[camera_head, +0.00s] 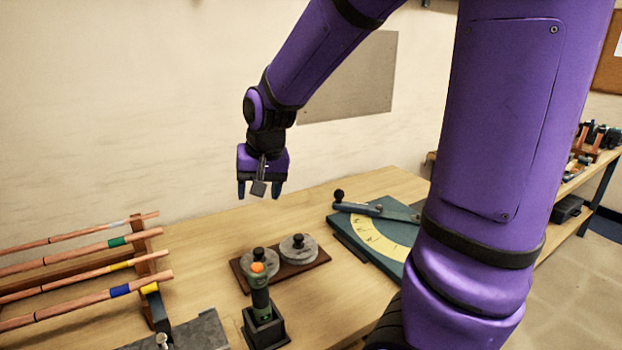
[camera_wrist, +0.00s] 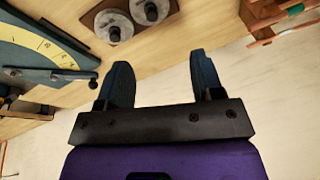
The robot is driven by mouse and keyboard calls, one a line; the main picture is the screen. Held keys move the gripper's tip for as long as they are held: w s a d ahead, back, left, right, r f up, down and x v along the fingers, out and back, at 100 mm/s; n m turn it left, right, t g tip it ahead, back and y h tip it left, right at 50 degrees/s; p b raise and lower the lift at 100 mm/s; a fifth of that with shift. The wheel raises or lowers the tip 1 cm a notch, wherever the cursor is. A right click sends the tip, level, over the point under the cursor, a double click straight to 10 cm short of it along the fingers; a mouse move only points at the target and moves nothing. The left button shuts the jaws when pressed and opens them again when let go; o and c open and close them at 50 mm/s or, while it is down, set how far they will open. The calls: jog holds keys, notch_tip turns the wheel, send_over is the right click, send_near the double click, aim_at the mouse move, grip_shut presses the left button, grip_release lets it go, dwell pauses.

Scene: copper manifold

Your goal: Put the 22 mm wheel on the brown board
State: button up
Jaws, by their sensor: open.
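The brown board (camera_head: 322,257) lies on the table and shows at the top of the wrist view (camera_wrist: 90,18). Two grey wheels with black knobs sit on it, a left wheel (camera_head: 273,263) and a right wheel (camera_head: 307,251). I cannot read a size on either, so I cannot tell which is the 22 mm wheel. Both wheels also appear in the wrist view. My gripper (camera_head: 259,194) points down above the table, well above the board. Its fingers (camera_wrist: 160,60) are apart with nothing between them.
A green tool with an orange top (camera_head: 258,290) stands in a black holder before the board, partly hiding the left wheel. A bending plate (camera_head: 385,240) with yellow scale and lever lies right. A rack of copper tubes (camera_head: 90,255) stands left. Bare table lies behind the board.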

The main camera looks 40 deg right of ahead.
jog(key=s+a+r+n, duration=0.1)
jog(key=s+r, duration=0.2)
jog(key=s, duration=0.3)
jog(key=s+a+r+n+t, duration=0.1)
jog(key=s+r+n, duration=0.1)
jog(key=s, duration=0.4)
jog(key=s+r+n, duration=0.2)
jog(key=s+r, duration=0.2)
jog(key=s, duration=0.3)
jog(key=shift+a+r+t, duration=0.35)
jog(key=shift+a+t, duration=0.05)
